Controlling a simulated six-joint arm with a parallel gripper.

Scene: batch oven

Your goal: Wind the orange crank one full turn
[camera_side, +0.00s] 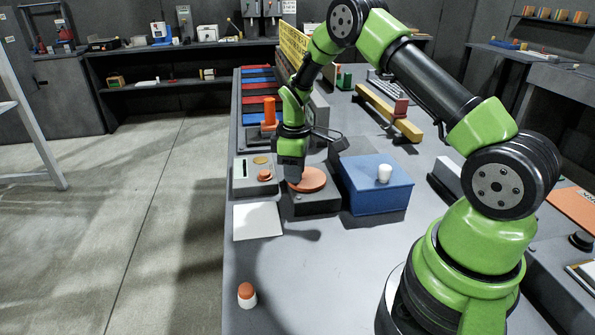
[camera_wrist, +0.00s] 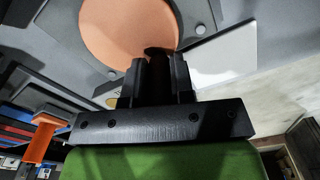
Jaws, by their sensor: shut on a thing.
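The orange crank (camera_side: 311,179) is a flat round disc on a dark square base (camera_side: 318,204) on the grey bench. In the wrist view the disc (camera_wrist: 125,25) fills the upper middle. My gripper (camera_side: 293,178) points down at the disc's left edge in the side view. In the wrist view my gripper (camera_wrist: 157,62) is shut on a dark handle (camera_wrist: 156,51) at the disc's lower right rim. The fingers hide most of the handle.
A blue box (camera_side: 376,197) with a white knob stands close on the right. A grey control box (camera_side: 240,184) and a white plate (camera_side: 257,222) lie left. An orange T-handle (camera_side: 269,112) stands behind. An orange-capped white piece (camera_side: 246,296) stands near the front edge.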

